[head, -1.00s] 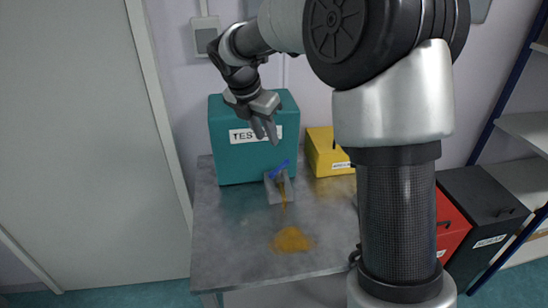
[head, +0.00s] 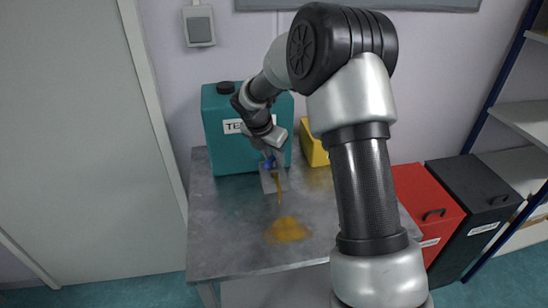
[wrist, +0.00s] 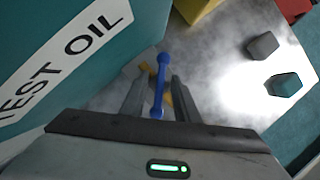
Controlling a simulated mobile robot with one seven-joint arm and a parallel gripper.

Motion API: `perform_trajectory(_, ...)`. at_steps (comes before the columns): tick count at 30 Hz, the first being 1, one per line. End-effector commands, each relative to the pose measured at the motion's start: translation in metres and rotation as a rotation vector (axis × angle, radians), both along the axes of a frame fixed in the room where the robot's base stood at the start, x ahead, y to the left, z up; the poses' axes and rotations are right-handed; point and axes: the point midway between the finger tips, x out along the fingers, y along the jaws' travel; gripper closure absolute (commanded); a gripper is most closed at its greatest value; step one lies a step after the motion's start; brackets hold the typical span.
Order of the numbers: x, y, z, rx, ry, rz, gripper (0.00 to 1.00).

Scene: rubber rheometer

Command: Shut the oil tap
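The teal test oil container (head: 235,160) stands at the back of the table. Its tap has a blue lever (wrist: 161,85), which also shows in the head view (head: 268,164), partly hidden by my gripper. Brown oil (head: 279,188) runs down from the tap into a puddle (head: 288,230) on the table. My gripper (wrist: 162,77) is open, with one finger on each side of the blue lever. Gaps show between the lever and the fingers, and I see no clear contact.
A yellow container (head: 315,151) stands right of the teal one. Red (head: 425,205) and black (head: 480,205) bins stand at the right. The table's front left is clear.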

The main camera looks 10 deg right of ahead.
Motion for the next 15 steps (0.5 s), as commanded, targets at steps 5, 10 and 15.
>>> perform_trajectory(5,0.0007,-0.0006,-0.0015,-0.001,-0.001,0.0,0.72)
perform_trajectory(10,0.0005,-0.0006,-0.0014,-0.001,-0.001,0.0,0.82)
perform_trajectory(15,0.0005,-0.0005,-0.0013,0.0,0.0,0.0,1.0)
